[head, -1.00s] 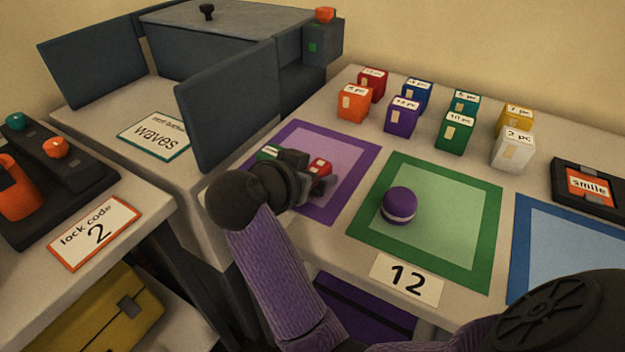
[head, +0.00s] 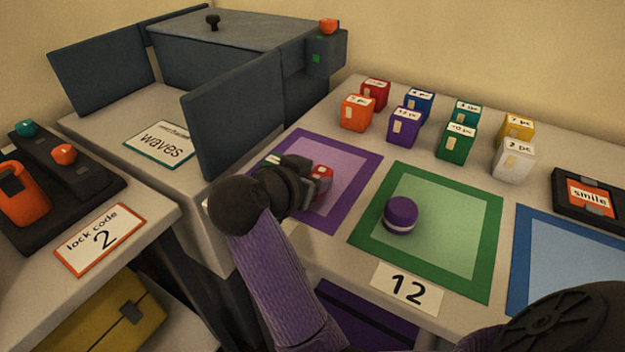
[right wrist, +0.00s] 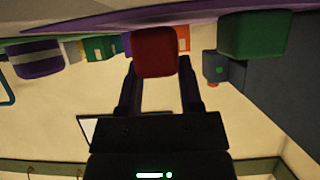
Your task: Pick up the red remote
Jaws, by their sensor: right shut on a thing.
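The red remote (head: 321,172) is a small red block at the purple-bordered mat (head: 350,190). In the head view its near part is hidden by my right gripper (head: 308,184). In the right wrist view the red remote (right wrist: 155,52) sits between the two fingers of my right gripper (right wrist: 158,80), which is shut on it. I cannot tell whether it touches the mat. A green block (head: 272,159) is partly hidden to the left of the gripper; it also shows in the right wrist view (right wrist: 252,35). My left gripper is not in view.
A purple round thing (head: 401,214) with a pale band is on the green-bordered mat (head: 480,270). Several coloured boxes (head: 455,142) stand behind. A dark panel (head: 232,110) rises close to the left of the mat. The blue-bordered mat (head: 590,265) shows bare.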

